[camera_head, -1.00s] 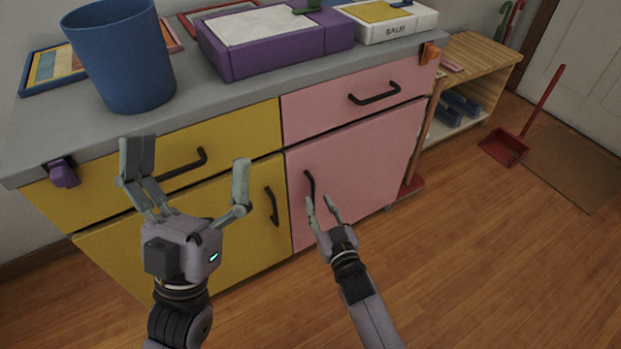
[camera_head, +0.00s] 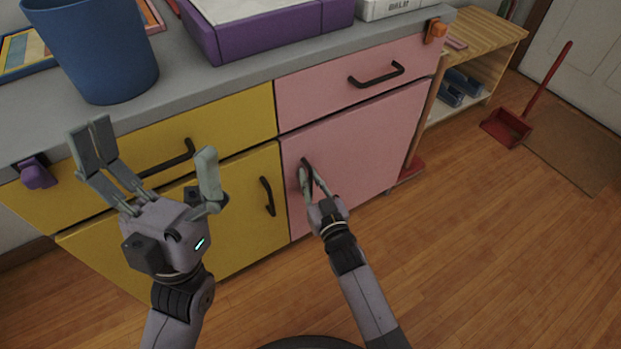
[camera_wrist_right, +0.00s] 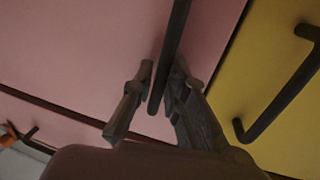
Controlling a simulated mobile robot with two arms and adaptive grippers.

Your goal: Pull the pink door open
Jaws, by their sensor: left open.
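The pink door (camera_head: 362,150) is the lower right front of the cabinet and looks closed. Its dark bar handle (camera_head: 303,171) is near its left edge, partly covered by my right gripper. My right gripper (camera_head: 308,176) is at this handle. In the right wrist view the handle (camera_wrist_right: 171,50) runs between the two fingers of the gripper (camera_wrist_right: 160,88); they stand apart, with a gap at least on the left side. My left gripper (camera_head: 150,165) is open and empty in front of the yellow fronts.
A pink drawer (camera_head: 320,100) is above the door. A yellow door (camera_head: 240,215) with its own handle (camera_head: 267,196) is close on the left. A red dustpan (camera_head: 507,127) stands at the right. The wooden floor (camera_head: 470,250) before the pink door is clear.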

